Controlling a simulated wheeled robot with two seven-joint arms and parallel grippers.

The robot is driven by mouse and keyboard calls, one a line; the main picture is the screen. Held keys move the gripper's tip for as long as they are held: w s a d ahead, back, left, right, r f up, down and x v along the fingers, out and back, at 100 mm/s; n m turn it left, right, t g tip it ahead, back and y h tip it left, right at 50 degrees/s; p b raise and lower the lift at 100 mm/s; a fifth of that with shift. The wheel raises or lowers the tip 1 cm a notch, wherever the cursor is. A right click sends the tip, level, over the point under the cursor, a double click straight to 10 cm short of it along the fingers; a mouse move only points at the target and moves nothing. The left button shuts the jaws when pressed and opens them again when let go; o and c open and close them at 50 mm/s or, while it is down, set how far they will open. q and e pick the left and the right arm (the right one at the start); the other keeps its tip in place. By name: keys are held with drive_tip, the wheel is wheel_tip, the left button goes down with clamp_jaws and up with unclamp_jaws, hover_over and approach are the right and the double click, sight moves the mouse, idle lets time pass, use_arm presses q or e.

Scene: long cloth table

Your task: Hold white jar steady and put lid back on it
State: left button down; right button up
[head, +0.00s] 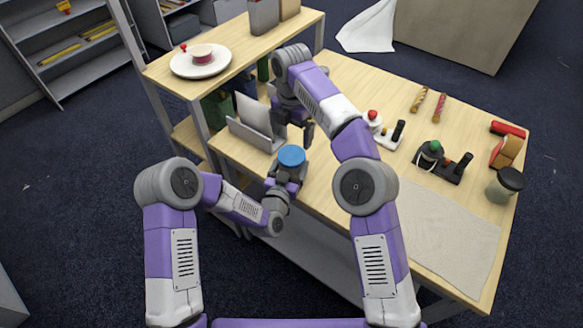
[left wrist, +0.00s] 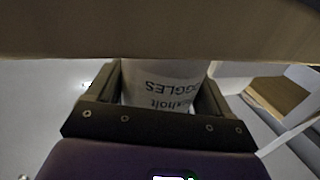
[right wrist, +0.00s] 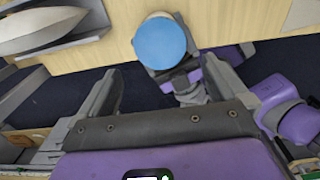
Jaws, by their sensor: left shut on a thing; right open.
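The white jar (left wrist: 162,88) is between the fingers of my left gripper (left wrist: 160,75), which is shut on it; dark lettering shows upside down on its side. In the head view my left gripper (head: 287,174) holds it at the table's near edge. The round blue lid (head: 291,156) is on top of the jar; it also shows in the right wrist view (right wrist: 160,42). Whether it is fully seated I cannot tell. My right gripper (head: 293,128) is open and empty, just behind and above the lid. Its fingers (right wrist: 165,78) are apart and not touching the lid.
A grey rack (head: 256,132) stands left of the right gripper. A raised shelf (head: 235,76) holds a white plate (head: 214,66) with a small pink-and-white item. Several small items stand on the table's right half. A grey cloth (head: 440,225) lies at the front right.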

sight(291, 154)
drive_tip(key=shift+f, duration=3.95)
